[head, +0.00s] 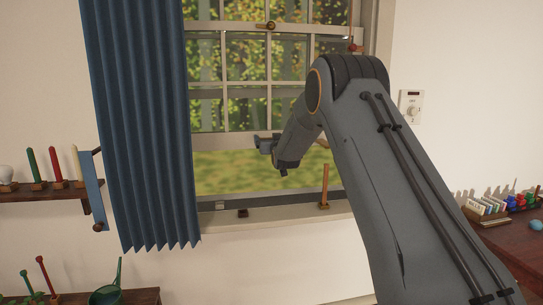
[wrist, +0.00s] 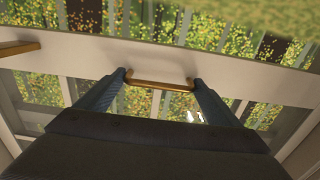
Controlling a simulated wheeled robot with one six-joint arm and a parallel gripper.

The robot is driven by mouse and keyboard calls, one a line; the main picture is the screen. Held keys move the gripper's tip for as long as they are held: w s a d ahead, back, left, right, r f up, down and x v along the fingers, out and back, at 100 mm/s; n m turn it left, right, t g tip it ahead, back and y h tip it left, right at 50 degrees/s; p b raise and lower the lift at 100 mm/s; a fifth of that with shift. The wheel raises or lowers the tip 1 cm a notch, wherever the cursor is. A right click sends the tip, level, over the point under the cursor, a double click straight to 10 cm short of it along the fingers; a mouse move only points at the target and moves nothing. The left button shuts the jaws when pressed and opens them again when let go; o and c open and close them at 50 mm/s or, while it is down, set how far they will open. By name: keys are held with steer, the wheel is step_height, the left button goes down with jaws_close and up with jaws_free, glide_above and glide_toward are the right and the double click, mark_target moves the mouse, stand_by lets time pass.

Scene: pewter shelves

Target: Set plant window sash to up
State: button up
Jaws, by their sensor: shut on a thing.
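The plant window sash (head: 238,138) is a pale-framed lower pane with thin bars in the head view. Its bottom rail is raised above the sill, with an open gap below. In the wrist view the pale bottom rail (wrist: 215,62) crosses the picture and carries a brass-coloured handle (wrist: 160,84). My gripper (wrist: 157,79) is shut on this handle, with one blue finger at each end of it. In the head view my gripper (head: 266,144) is at the rail; the handle is hidden there.
A second handle (wrist: 18,48) shows at the left of the wrist view. A blue curtain (head: 140,120) hangs left of the window. A wooden peg (head: 324,186) and a small dark block (head: 243,212) stand on the sill (head: 280,214). A brass latch (head: 270,26) sits higher up.

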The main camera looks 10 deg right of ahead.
step_height(320, 180, up, 5)
steer(key=shift+f, duration=0.25)
steer(key=o, duration=1.4)
steer(key=shift+s+b, duration=1.15)
steer(key=shift+s, duration=2.8)
steer(key=shift+f, duration=0.15)
